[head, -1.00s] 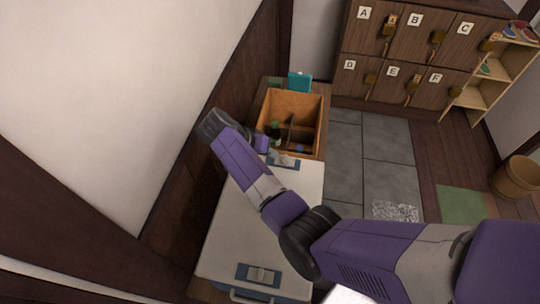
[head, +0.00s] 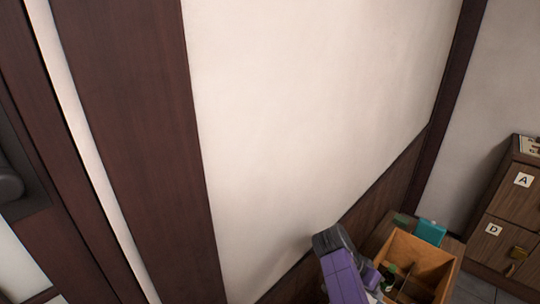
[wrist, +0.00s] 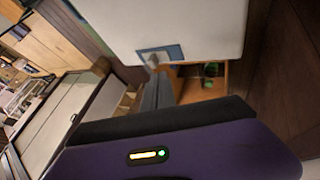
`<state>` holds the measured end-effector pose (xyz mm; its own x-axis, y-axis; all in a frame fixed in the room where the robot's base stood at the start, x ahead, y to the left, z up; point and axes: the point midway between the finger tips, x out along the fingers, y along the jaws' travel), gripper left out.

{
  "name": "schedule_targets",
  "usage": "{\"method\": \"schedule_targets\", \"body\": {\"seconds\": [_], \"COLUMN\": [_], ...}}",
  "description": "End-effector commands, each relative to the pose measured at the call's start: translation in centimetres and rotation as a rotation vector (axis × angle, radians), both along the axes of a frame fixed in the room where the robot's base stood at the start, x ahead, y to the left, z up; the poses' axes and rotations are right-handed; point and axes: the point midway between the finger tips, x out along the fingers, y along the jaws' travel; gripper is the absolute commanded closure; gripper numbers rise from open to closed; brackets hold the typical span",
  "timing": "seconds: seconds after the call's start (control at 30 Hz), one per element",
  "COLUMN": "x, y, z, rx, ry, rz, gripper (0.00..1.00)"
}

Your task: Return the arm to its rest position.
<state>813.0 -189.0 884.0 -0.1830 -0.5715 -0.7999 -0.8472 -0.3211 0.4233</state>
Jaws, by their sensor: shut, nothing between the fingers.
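My arm (head: 343,277) shows at the bottom of the head view, its dark joint (head: 333,239) in front of the wall beside the wooden crate. My gripper (wrist: 158,82) appears in the wrist view as dark grey fingers beyond my purple wrist housing. The fingers are together, with nothing seen between them. In the head view the fingertips cannot be made out.
An open wooden crate (head: 446,267) with bottles stands at the lower right, with a teal object (head: 430,232) behind it. Lockers (head: 516,203) stand at the right. A white cooler box (wrist: 195,25) with a blue latch plate is close in the wrist view. A pale wall (head: 310,110) fills the middle.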

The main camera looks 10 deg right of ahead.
Motion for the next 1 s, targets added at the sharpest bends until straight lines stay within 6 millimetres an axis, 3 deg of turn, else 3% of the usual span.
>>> {"method": "schedule_targets", "body": {"seconds": [0.17,0.33,0.53,0.67,0.77,1.0], "x": [2.6,8.7,10.9,9.8,7.8,0.4], "y": [-0.3,-0.1,1.7,3.7,5.7,10.4], "z": [0.0,2.3,2.4,2.4,2.5,4.1], "rx": [0.004,-0.011,-0.069,-0.119,-0.160,-0.246], "ry": [-0.046,-0.237,-0.431,-0.543,-0.624,-0.799], "rz": [0.123,0.356,0.649,0.826,0.948,1.167], "gripper": [1.00,1.00,1.00,1.00,1.00,1.00]}}
